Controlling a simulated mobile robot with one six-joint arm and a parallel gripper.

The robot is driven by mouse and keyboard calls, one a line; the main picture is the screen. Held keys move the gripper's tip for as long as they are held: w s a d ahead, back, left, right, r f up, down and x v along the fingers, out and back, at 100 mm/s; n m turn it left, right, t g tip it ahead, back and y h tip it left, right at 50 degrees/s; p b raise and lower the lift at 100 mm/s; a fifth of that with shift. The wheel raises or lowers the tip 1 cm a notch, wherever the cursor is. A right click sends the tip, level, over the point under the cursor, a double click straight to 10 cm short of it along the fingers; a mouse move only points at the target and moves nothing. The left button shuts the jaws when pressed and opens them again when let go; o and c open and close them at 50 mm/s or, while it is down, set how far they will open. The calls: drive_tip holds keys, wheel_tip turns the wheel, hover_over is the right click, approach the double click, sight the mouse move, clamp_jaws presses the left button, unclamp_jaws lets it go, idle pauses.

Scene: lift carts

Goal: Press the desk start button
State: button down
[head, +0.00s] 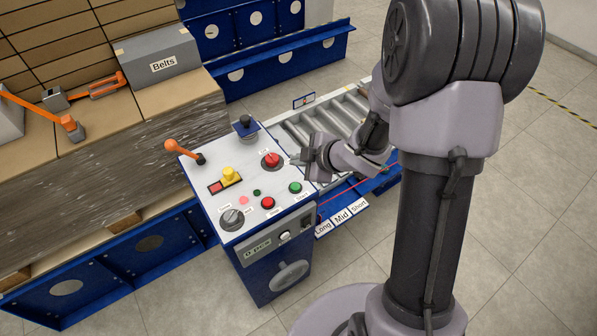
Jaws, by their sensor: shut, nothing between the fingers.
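The control desk (221,200) is a blue cabinet with a sloped white panel that carries several controls. A green button (295,187) sits near its right edge, and a flat red button (267,202) sits left of and below it. The small labels beside the buttons are too small to read, so I cannot tell which one says start. A larger red mushroom button (271,160) and a yellow button (231,174) stand further back. My gripper (295,161) is shut and empty, near the panel's right edge, right of the red mushroom button and above the green button in the picture.
An orange-handled lever (185,151), a black-knobbed joystick (245,126) and a rotary knob (232,219) rise from the panel. A roller conveyor (330,122) lies behind my gripper. Wrapped boxes with a grey "Belts" box (158,54) stand left. Floor is clear in front.

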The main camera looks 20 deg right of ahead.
sight(298, 188)
drive_tip(key=shift+w, duration=0.1)
wheel_tip(298, 188, down, 9)
drive_tip(key=b, duration=0.8)
drive_tip(key=shift+r, duration=0.15)
idle(1.6)
drive_tip(key=shift+f+b, duration=0.45)
drive_tip(key=shift+b, duration=0.05)
drive_tip(key=shift+f+b, duration=0.3)
drive_tip(key=shift+f, duration=0.05)
idle(0.3)
idle(0.4)
drive_tip(key=shift+r+p, duration=0.8)
